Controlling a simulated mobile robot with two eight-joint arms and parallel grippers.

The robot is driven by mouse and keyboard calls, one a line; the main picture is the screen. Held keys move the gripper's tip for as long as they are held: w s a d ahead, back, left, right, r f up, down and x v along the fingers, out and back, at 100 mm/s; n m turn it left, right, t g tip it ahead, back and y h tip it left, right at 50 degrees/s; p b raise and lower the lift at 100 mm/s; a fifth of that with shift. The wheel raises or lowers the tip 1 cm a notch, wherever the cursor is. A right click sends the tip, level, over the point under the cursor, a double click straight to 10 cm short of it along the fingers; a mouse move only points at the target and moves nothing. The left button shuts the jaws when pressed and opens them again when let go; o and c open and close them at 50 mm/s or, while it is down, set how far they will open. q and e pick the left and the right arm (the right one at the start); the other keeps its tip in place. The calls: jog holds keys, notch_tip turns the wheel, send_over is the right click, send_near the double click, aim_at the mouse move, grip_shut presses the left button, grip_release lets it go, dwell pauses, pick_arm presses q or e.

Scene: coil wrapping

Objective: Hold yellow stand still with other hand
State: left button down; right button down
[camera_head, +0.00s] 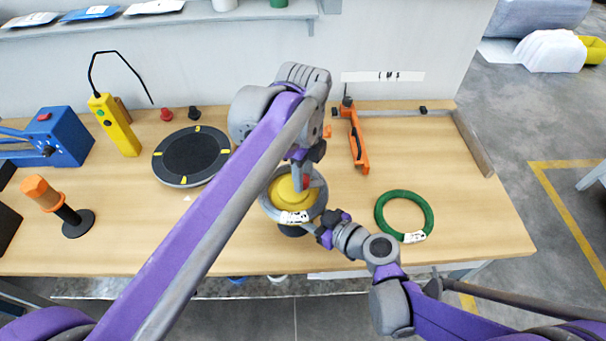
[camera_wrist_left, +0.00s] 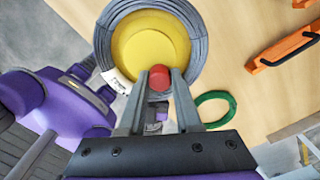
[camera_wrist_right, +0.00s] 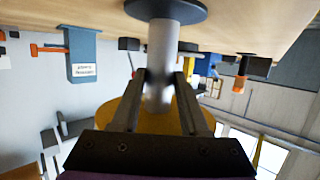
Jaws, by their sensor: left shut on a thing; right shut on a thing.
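The yellow stand (camera_head: 288,192) is upright near the table's front edge, with a grey coil (camera_head: 268,208) around its yellow top. The coil bears a white label (camera_head: 294,217). My left gripper (camera_head: 302,184) is above the stand, shut on a red knob (camera_wrist_left: 160,77) at the edge of the yellow top. My right gripper (camera_wrist_right: 160,84) is below the top, its fingers shut on the stand's pale post (camera_wrist_right: 162,52). The post rises from a dark round base (camera_wrist_right: 168,10), seen upside down in the right wrist view. My left arm hides part of the stand's surroundings in the head view.
A green coil (camera_head: 430,212) lies to the right, and an orange tool (camera_head: 357,145) behind it. A black turntable (camera_head: 190,155), yellow controller (camera_head: 117,128), orange-handled post (camera_head: 52,198) and blue machine (camera_head: 64,138) stand to the left. The table's right side is mostly clear.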

pick_arm(q)
jog(key=shift+m, duration=1.1)
jog(key=c, duration=0.6)
grip_release()
notch_tip(320, 180, up, 12)
pick_arm(e)
jog(key=shift+c, duration=1.7)
grip_release()
